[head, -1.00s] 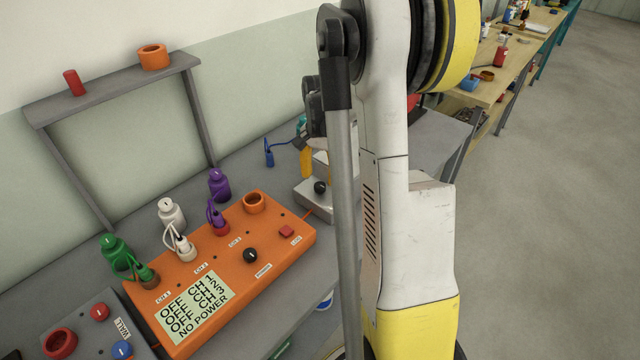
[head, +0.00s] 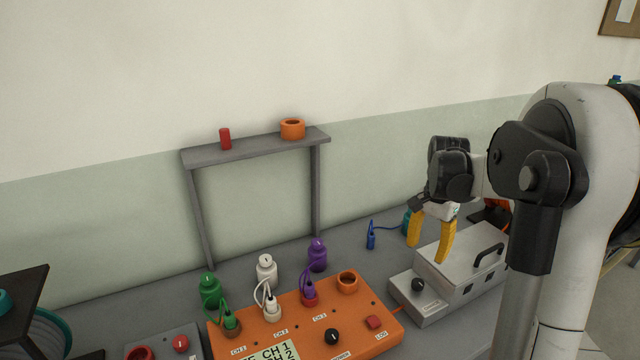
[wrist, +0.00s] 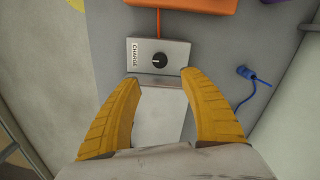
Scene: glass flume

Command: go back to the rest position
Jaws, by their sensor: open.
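My gripper (head: 431,234) has yellow fingers, spread apart with nothing between them. In the wrist view the open fingers (wrist: 160,84) frame the light top of that box, and the grey charge unit with a black knob (wrist: 159,58) lies just beyond the fingertips. I cannot tell the exact height of the fingers above the box. The rest position itself is not marked in any view.
The orange panel (head: 290,318) stands left of the charge unit, with green, white and purple bottles (head: 317,255) behind it. A grey shelf (head: 255,147) holds a red cylinder (head: 225,138) and an orange ring (head: 292,128). A blue plug (head: 371,238) stands near the wall.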

